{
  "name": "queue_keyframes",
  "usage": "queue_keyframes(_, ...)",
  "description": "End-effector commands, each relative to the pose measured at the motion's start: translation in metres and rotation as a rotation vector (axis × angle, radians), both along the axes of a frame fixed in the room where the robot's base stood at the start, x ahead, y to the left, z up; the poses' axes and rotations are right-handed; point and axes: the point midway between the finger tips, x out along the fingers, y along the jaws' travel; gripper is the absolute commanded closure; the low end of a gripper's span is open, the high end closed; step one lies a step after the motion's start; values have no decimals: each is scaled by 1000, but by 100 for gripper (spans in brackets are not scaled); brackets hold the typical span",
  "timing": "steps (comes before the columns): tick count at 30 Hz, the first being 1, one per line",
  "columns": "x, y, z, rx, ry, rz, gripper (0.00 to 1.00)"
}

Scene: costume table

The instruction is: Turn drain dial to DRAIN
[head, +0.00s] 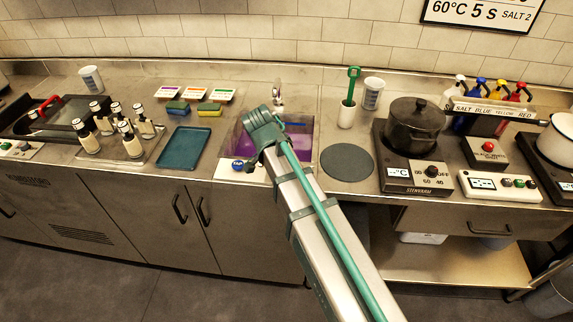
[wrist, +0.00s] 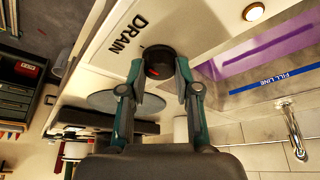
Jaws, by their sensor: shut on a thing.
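The drain dial (wrist: 160,62) is a round black knob with a short red mark, seen in the wrist view. The word DRAIN (wrist: 128,36) is printed on the pale panel to its upper left. The red mark shows low on the knob's face, and I cannot tell the exact setting it points to. My gripper (wrist: 160,78) is shut on the dial, with one finger on each side. The sink (head: 304,140) holds purple liquid, with a blue FILL LINE strip (wrist: 278,79) on its wall. In the head view my arm hides the dial.
A blue TAP button (head: 238,165) sits at the sink's front left. A tap (head: 278,95) stands behind the sink. A dark round mat (head: 347,162) lies to the right, then a pot (head: 414,127) on a hotplate. A teal tray (head: 184,147) lies to the left.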

Motion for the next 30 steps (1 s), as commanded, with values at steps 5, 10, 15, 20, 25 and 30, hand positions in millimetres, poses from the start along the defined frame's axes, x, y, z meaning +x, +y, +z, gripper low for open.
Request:
queue_keyframes(5,0,0,0,0,1,-1,100)
queue_keyframes(10,0,0,0,1,1,0,63)
queue_keyframes(15,0,0,0,1,1,1,44)
queue_keyframes(20,0,0,0,1,1,1,44)
queue_keyframes(25,-1,1,3,1,1,1,44)
queue_keyframes(30,-4,6,18,2,-2,2,44)
